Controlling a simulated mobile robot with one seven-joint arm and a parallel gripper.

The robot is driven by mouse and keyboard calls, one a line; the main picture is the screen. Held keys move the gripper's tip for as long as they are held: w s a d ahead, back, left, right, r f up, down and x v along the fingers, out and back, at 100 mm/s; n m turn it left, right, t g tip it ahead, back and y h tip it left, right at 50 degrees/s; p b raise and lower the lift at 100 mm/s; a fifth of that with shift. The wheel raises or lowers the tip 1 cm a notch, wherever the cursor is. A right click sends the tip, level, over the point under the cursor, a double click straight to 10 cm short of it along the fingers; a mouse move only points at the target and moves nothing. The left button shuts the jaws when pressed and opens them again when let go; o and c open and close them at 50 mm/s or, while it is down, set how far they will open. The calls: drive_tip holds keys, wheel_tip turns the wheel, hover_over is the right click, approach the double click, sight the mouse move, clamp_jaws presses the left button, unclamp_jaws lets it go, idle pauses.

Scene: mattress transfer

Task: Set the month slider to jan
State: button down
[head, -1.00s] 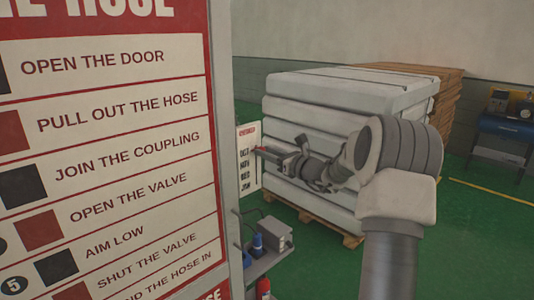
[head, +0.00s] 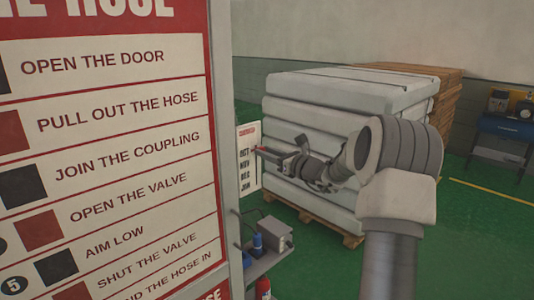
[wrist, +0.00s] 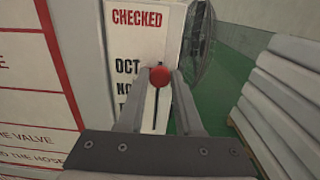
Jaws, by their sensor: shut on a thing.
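The month slider panel (head: 246,180) is a white plate headed in red, with OCT, NOV, DEC and JAN listed downward. It also shows in the wrist view (wrist: 125,45), where the heading reads CHECKED. A round red knob (wrist: 160,76) sits at the upper part of a dark vertical slot (wrist: 155,115), level with OCT. My gripper (wrist: 159,84) is shut on the red knob, with one finger on each side. In the head view my gripper (head: 262,151) reaches the panel from the right, near OCT. The lower months are hidden by my gripper in the wrist view.
A large red and white instruction board (head: 110,150) stands close on the left. A stack of white mattresses (head: 340,95) on a pallet stands behind my arm. A small shelf (head: 262,264) with a grey box and blue item is below the panel. Green floor lies open at right.

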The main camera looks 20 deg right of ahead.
drive_tip(key=shift+f, duration=0.1)
drive_tip(key=b, duration=1)
approach(256, 182)
drive_tip(key=x, duration=0.5)
drive_tip(key=shift+d+f, duration=0.1)
drive_tip(key=shift+f, duration=0.15)
drive_tip(key=c, duration=0.6)
unclamp_jaws()
drive_tip(key=b+v, duration=0.1)
drive_tip(key=v, duration=1.6)
drive_tip(key=shift+s+r, duration=0.2)
drive_tip(key=shift+r, duration=0.05)
